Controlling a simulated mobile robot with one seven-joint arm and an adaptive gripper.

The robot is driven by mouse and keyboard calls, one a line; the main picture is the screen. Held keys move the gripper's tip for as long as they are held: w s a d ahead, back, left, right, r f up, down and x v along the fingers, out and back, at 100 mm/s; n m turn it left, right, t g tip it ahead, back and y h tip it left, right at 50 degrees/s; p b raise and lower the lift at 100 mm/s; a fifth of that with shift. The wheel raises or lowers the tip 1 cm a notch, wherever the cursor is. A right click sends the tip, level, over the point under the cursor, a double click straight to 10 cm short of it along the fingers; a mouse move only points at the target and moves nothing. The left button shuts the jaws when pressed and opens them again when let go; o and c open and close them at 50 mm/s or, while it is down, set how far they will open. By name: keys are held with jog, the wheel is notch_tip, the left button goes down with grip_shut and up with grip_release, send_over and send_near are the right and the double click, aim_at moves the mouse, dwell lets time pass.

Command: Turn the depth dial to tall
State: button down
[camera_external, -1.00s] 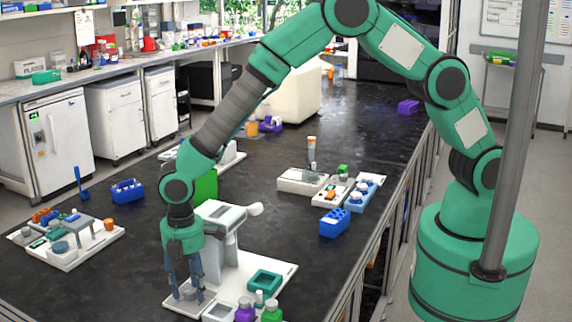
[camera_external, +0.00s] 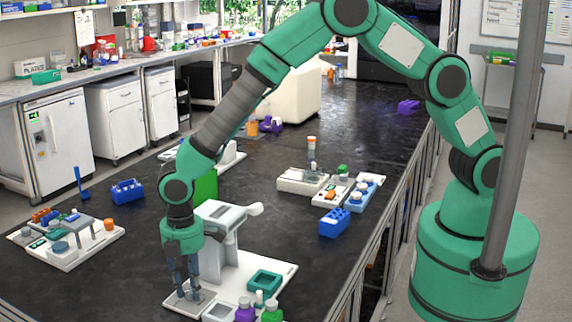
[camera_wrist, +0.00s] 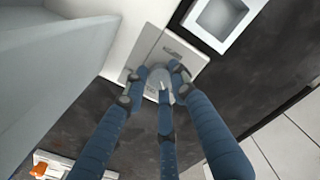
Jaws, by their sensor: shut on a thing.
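The depth dial (camera_wrist: 159,80) is a small grey knob on a grey plate (camera_wrist: 188,58), with lettering too small to read. In the external view the dial is largely hidden by my fingers, at the front left of the white base board (camera_external: 276,276). My gripper (camera_external: 189,294) points down over it, and in the wrist view its blue fingers (camera_wrist: 158,88) are closed around the knob. A light mark shows on top of the knob. The setting it points to cannot be read.
A grey and white press-like device (camera_external: 222,240) with a side handle stands right beside my gripper. A blue rack (camera_external: 334,223) stands farther back.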

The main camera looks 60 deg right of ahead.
aim_at(191, 290)
jog(key=m+p, duration=0.1)
jog(key=m, duration=0.3)
jog(key=shift+d+m, duration=0.1)
jog(key=shift+m, duration=0.2)
jog(key=m+p, duration=0.1)
jog(key=m, duration=0.4)
jog(key=shift+s+f+p, duration=0.1)
jog(key=shift+s+p, duration=0.05)
jog(key=shift+p, duration=0.15)
jog(key=c, duration=1.4)
grip_release()
jog(key=shift+r, duration=0.65)
notch_tip(191, 290, up, 11)
jog(key=shift+f, duration=0.15)
